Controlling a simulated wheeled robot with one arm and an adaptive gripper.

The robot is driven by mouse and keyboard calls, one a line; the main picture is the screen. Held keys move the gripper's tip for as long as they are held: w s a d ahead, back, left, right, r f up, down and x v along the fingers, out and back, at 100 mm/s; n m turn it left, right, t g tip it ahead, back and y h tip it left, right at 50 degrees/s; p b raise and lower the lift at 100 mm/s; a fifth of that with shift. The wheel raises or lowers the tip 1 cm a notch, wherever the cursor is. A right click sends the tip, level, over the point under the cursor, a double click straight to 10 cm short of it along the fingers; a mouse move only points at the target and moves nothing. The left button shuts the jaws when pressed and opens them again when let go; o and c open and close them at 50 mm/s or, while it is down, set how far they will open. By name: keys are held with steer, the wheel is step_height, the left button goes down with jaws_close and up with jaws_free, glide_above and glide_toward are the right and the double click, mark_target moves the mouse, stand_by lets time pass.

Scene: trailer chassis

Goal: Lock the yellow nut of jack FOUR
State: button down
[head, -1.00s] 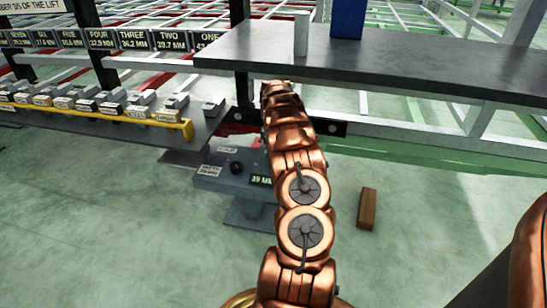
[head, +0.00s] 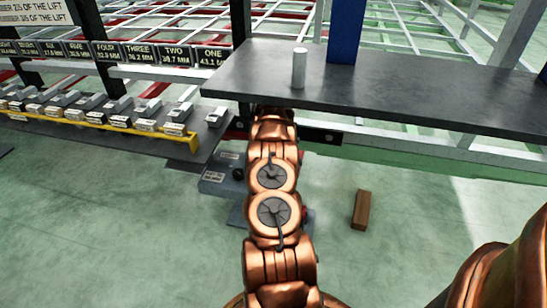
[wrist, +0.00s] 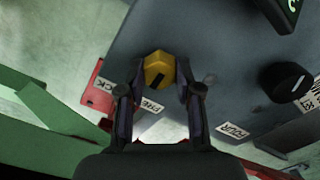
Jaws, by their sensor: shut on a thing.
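The yellow nut (wrist: 158,66), a faceted knob with a dark slot, sits on the grey jack body (wrist: 215,45) in the wrist view. My gripper (wrist: 159,76) has one finger on each side of the nut and is shut on it. A tag reading FOUR (wrist: 233,131) is on the grey body to the lower right of the nut. In the head view my arm reaches under the dark tabletop, so my gripper and the nut are hidden. Part of the grey jack box (head: 222,184) shows left of the arm.
A black knob (wrist: 291,88) stands right of the nut. The dark tabletop (head: 400,95) overhangs my arm and bears a white cylinder (head: 299,68). A yellow-railed row of small devices (head: 110,124) is at left. A brown block (head: 361,210) lies on the floor.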

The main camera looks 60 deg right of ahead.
steer(key=m+p, duration=0.4)
steer(key=m, duration=0.1)
steer(key=shift+r+m+p, duration=0.15)
steer(key=shift+m+p, duration=0.15)
steer(key=m+p, duration=0.1)
steer(key=m, duration=0.3)
steer(key=shift+m+p, duration=0.3)
steer(key=shift+w, duration=0.1)
steer(key=c, duration=0.8)
jaws_free()
